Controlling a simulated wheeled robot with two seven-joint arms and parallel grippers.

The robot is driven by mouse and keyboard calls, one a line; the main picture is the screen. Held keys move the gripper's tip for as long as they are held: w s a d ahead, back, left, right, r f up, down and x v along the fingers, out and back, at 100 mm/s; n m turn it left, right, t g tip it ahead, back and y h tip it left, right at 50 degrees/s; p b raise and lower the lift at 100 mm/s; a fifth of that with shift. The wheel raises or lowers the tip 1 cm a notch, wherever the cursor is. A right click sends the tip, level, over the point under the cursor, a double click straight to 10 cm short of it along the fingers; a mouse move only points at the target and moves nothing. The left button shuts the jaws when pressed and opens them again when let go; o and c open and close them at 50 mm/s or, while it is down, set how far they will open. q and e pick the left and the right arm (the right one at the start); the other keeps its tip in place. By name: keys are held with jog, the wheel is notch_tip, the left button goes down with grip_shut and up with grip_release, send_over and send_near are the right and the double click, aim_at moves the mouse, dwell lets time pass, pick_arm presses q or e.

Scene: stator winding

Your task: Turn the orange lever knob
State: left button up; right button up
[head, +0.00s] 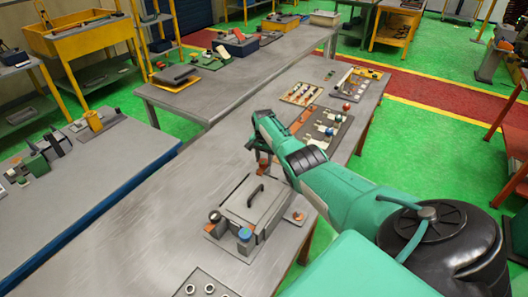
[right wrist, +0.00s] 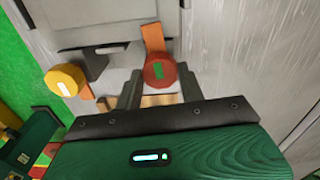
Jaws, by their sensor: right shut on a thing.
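The orange lever knob (right wrist: 160,72) shows in the right wrist view as a round red-orange cap with a small green mark. A flat orange lever arm (right wrist: 152,38) runs up from it in the picture. My right gripper (right wrist: 160,88) is shut on the knob, with one dark finger on each side. In the head view my right gripper (head: 263,158) is low over the bench, just beyond the grey lidded box (head: 244,203). The knob is mostly hidden there by the gripper. My left gripper is not in view.
In the right wrist view a yellow round knob (right wrist: 66,80) stands left of the gripper. In the head view a blue-topped knob (head: 244,234) stands at the box's near side. The bench left of the box is clear.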

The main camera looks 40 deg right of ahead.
aim_at(263, 161)
jog(key=shift+w+r, duration=0.2)
jog(key=shift+r, duration=0.1)
jog(key=o, duration=0.9)
jog(key=shift+o, duration=0.3)
jog(key=shift+s+a, duration=0.1)
jog(key=shift+f, duration=0.1)
jog(key=shift+r, duration=0.55)
notch_tip(263, 161, up, 13)
jog(key=b, duration=0.2)
jog(key=shift+f, duration=0.15)
